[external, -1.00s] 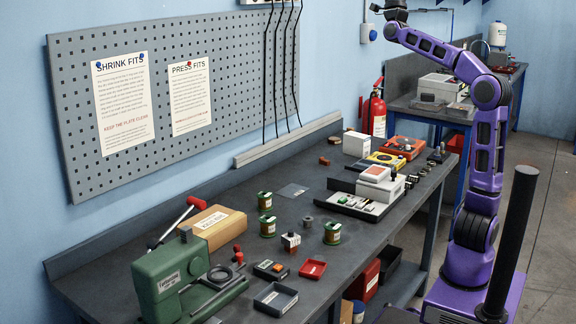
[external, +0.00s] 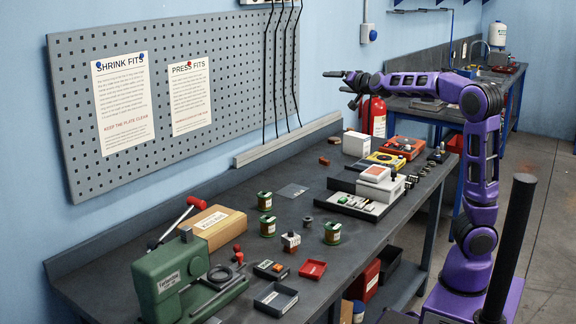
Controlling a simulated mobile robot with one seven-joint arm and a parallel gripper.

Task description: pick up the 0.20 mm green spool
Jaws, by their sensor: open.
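Three green spools stand upright on the dark bench: one at the back (external: 264,201), one in the middle (external: 268,226) and one at the right (external: 333,233). Their labels are too small to read, so I cannot tell which is the 0.20 mm one. My gripper (external: 339,88) is open and empty. It points left, well above the far part of the bench, apart from all the spools.
A small white-topped block (external: 291,241) and a grey ring part stand between the spools. A green press (external: 182,283), a cardboard box (external: 212,228), a red tray (external: 312,270) and a grey tray (external: 275,300) are nearer. A white device (external: 380,187) stands farther right.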

